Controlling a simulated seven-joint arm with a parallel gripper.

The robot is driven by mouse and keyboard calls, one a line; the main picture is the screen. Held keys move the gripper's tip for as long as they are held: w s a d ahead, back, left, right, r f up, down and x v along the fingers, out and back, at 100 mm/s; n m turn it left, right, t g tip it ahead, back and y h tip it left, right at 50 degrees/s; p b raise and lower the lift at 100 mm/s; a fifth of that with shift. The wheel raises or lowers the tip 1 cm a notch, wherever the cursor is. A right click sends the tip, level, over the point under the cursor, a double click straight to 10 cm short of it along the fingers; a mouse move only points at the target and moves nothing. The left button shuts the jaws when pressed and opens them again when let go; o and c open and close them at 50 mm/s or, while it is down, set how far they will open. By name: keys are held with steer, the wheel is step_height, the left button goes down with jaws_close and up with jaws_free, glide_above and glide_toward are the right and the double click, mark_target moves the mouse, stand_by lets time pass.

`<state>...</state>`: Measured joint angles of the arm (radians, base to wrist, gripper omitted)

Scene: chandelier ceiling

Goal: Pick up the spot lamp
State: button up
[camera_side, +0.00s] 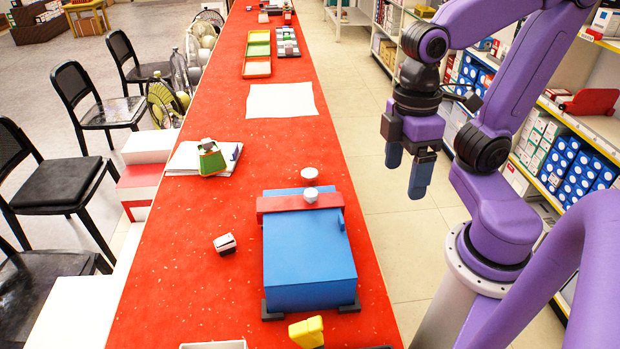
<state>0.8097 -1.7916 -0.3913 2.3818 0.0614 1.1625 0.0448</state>
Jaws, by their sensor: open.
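No object on the red counter is clearly a spot lamp at this size. A small white and dark block-like object (225,243) lies on the counter, left of the blue box, and may be it. A pale round-topped piece (310,173) stands at the back of the blue box, with a similar one (310,195) at the red bar; these could also be lamp parts. My gripper (405,177) is open and empty, pointing down. In the picture it is right of the counter, over the pale floor, apart from all of these objects.
The blue box (305,262) with a red bar (275,204) fills the near right of the counter (180,290). A green and orange object (211,160) sits on papers farther back. A yellow object (307,332) is in front. Stocked shelves (575,120) stand behind my arm.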

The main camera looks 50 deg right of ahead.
steer(key=w+d+m+t+y, duration=0.2)
steer(key=w+d+m+y, duration=0.45)
steer(key=m, duration=0.85)
steer(key=w+d+m+t+y, duration=0.1)
steer(key=w+m+t+y, duration=0.15)
steer(key=w+m, duration=1)
steer(key=s+d+m+t+h, duration=0.3)
steer(key=d+m+t+h, duration=0.2)
steer(key=d+m+t, duration=0.65)
steer(key=m+g, duration=0.3)
steer(key=m, duration=0.1)
glide_toward(314, 173)
steer(key=x, duration=0.5)
steer(key=shift+w+a+f, duration=0.1)
steer(key=shift+a+f, duration=0.1)
steer(key=shift+f, duration=0.3)
steer(key=shift+w+r+x, duration=0.1)
steer(key=shift+r+x, duration=0.1)
steer(key=shift+x, duration=1.2)
steer(key=shift+w+r+x, duration=0.1)
steer(key=shift+r+x, duration=0.1)
steer(key=shift+x, duration=1.25)
